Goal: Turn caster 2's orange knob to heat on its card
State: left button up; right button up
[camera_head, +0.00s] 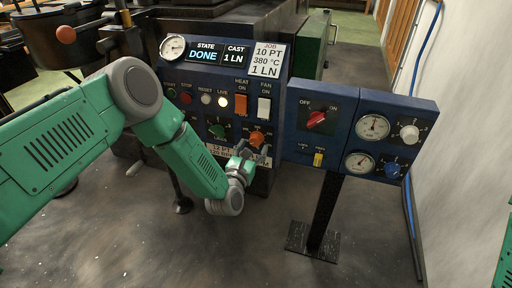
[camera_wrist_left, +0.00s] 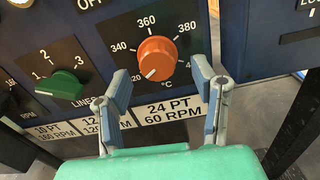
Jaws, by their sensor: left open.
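The orange knob (camera_head: 257,139) sits on the lower right of the blue caster panel. In the left wrist view the orange knob (camera_wrist_left: 156,58) has a scale with 340, 360 and 380 °C around it. The job card (camera_head: 267,59) reads 10 PT, 380 °C, 1 LN. My left gripper (camera_head: 247,147) is open at the knob. In the left wrist view its fingers (camera_wrist_left: 160,82) stand either side of the knob, with visible gaps. My right gripper is not in view.
A green lines knob (camera_wrist_left: 62,85) is left of the orange knob. Speed labels (camera_wrist_left: 168,110) lie below. The state display (camera_head: 205,54) reads DONE. A second panel (camera_head: 343,115) on a black post stands to the right, with dials and red, white and blue knobs.

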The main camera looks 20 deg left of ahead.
pick_arm(q)
jog(key=shift+w, duration=0.7)
jog(key=shift+w+a+b, duration=0.15)
jog(key=shift+w+b, duration=0.15)
jog(key=shift+w, duration=0.45)
jog(key=c, duration=1.1)
